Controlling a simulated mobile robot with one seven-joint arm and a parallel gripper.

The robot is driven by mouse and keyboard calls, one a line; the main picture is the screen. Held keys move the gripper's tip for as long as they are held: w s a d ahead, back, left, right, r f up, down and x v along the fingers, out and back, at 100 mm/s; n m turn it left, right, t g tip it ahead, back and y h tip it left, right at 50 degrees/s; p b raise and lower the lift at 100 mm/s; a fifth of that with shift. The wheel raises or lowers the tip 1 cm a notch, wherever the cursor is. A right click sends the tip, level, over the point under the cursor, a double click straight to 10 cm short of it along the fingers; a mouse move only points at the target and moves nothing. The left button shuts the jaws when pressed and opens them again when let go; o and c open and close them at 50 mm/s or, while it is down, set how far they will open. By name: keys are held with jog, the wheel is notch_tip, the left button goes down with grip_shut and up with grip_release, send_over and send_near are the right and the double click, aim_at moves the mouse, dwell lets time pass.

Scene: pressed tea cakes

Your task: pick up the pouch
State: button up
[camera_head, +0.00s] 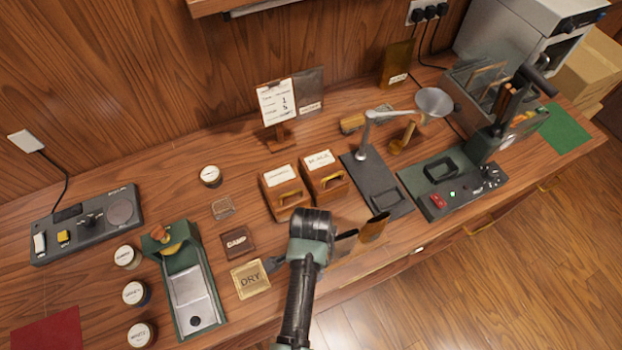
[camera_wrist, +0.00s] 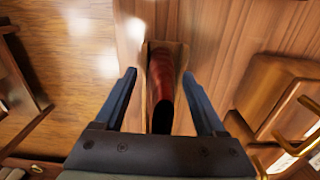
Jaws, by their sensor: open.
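A small upright brown pouch (camera_head: 373,231) stands near the front edge of the counter in the head view. In the wrist view the pouch (camera_wrist: 161,85) shows a dark red-brown middle with tan edges. It lies between the two fingers of my gripper (camera_wrist: 159,76), with a gap on either side. My gripper (camera_head: 362,227) is open and reaches in from the left in the head view. The fingers do not appear to touch the pouch. One dark fingertip shows beside the pouch's upper edge. Part of the pouch is hidden by my gripper in the wrist view.
Two wooden boxes with handles (camera_head: 287,193) (camera_head: 327,178) stand just behind my gripper. A DRY tray (camera_head: 251,279) lies left. A dark pouch (camera_head: 310,91) and an olive one (camera_head: 397,63) stand by the wall.

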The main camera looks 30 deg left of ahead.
grip_shut()
dwell(0.3)
